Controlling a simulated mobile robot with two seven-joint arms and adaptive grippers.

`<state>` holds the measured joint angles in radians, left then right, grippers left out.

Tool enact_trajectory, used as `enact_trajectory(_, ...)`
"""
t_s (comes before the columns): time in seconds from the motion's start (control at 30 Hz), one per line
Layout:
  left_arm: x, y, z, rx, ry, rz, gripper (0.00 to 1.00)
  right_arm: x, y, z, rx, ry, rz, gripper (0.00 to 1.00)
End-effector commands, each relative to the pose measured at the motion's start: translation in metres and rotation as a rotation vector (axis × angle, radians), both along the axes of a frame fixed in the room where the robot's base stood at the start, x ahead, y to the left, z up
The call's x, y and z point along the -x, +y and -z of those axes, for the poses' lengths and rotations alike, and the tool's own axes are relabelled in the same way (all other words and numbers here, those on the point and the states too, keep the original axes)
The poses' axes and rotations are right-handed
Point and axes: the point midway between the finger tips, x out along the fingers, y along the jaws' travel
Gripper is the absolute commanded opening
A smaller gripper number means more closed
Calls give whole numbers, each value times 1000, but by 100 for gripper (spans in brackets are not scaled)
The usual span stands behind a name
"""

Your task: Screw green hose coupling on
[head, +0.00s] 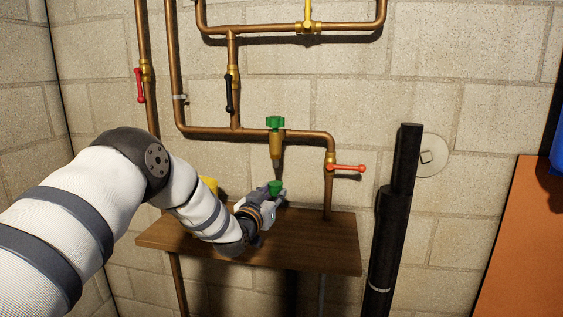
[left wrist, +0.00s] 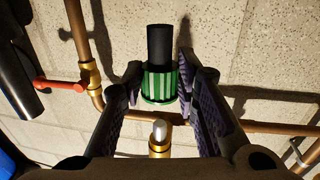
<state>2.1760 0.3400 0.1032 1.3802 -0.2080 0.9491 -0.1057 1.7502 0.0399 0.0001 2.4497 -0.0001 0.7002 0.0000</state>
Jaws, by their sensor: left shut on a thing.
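The green hose coupling (head: 275,187) is between the fingers of my left gripper (head: 273,192), above the wooden shelf. In the left wrist view the ribbed green coupling (left wrist: 160,84) sits between the two dark ridged fingers, with a black hose end (left wrist: 160,44) attached. My left gripper is shut on the coupling. A brass tap (head: 276,145) with a green handle (head: 275,122) is on the wall directly above, its grey spout pointing down. A gap separates spout and coupling. The spout's pale tip (left wrist: 160,130) also shows in the left wrist view. My right gripper is not in view.
Copper pipes (head: 205,131) run along the block wall. A red lever (head: 347,168) is right of the tap. A wooden shelf (head: 320,245) lies below. Black upright pipes (head: 393,215) stand on the right. A yellow object (head: 209,185) is partly hidden behind my left arm.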

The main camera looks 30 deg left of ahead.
Motion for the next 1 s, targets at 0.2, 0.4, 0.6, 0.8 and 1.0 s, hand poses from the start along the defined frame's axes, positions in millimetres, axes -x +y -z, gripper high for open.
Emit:
enact_trajectory(0.2, -1, 0, -1, 0, -1, 0, 0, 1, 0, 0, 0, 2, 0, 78)
enact_trajectory(0.4, -1, 0, -1, 0, -2, 0, 0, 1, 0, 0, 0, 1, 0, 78)
enact_trajectory(0.6, -2, 0, -3, 0, -3, 0, 0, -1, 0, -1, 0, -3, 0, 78)
enact_trajectory(0.8, -1, 0, -19, 0, -9, 0, 0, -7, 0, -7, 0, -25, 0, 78)
enact_trajectory(1.0, -1, 0, -35, 0, -9, 0, 0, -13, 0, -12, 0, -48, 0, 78)
